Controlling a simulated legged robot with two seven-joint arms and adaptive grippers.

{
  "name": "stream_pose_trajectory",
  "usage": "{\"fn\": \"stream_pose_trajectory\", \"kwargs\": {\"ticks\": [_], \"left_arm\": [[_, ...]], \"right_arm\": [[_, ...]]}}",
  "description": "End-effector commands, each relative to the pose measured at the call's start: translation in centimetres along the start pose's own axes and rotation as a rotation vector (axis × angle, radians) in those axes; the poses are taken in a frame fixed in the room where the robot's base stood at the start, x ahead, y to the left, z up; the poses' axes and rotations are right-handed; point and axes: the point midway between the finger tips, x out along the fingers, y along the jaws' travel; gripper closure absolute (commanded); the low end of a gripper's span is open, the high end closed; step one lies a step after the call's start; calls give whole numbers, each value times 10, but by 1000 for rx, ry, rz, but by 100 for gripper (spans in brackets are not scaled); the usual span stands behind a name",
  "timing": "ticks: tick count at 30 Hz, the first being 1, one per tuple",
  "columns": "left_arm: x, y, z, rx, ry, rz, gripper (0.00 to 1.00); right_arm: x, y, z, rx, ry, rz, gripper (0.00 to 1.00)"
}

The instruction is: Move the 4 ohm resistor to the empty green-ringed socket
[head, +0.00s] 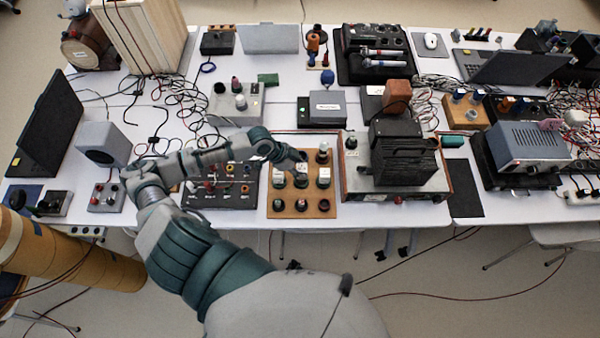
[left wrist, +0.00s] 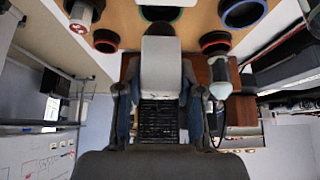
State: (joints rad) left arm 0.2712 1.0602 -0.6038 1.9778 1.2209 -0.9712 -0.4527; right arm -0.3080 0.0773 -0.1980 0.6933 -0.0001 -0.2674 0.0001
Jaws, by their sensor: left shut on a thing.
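A tan wooden board (head: 312,213) with sockets and several upright resistors stands at the table's front edge. My left gripper (head: 300,158) is over its back part. In the left wrist view, the left gripper (left wrist: 158,95) is shut on a pale grey block-shaped resistor (left wrist: 162,68). I cannot read its ohm value. A green-ringed socket (left wrist: 160,13) shows just past the held resistor and is partly hidden by it. A blue-ringed socket (left wrist: 242,13) and a red-ringed socket (left wrist: 215,41) are to its right. My right gripper is not in view.
A white resistor with a red mark (left wrist: 80,25) and a grey cylinder (left wrist: 219,78) stand close to the gripper. A black panel with knobs (head: 222,188) is left of the board. A dark box on an instrument (head: 402,153) stands close on the right.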

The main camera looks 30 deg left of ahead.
Motion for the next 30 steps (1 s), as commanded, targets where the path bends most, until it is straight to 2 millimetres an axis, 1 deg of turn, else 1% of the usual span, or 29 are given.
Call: {"fn": "stream_pose_trajectory", "kwargs": {"ticks": [3, 9, 16, 17, 18, 19, 20, 30], "left_arm": [[6, -2, 5, -2, 1, 2, 100], [28, -2, 21, -3, 2, 3, 100], [29, -2, 22, -1, 2, 1, 100], [29, -2, 22, -1, 1, 1, 61], [29, -2, 22, -1, 1, 1, 51], [29, -2, 22, -1, 1, 1, 43], [29, -2, 22, -1, 1, 1, 38], [26, -2, 21, 0, 0, 0, 38]], "right_arm": [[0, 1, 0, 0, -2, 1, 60], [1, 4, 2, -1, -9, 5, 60], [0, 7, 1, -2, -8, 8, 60], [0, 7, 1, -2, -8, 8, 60], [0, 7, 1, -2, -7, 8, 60], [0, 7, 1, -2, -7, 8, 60], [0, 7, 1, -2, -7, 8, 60], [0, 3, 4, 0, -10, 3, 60]]}}
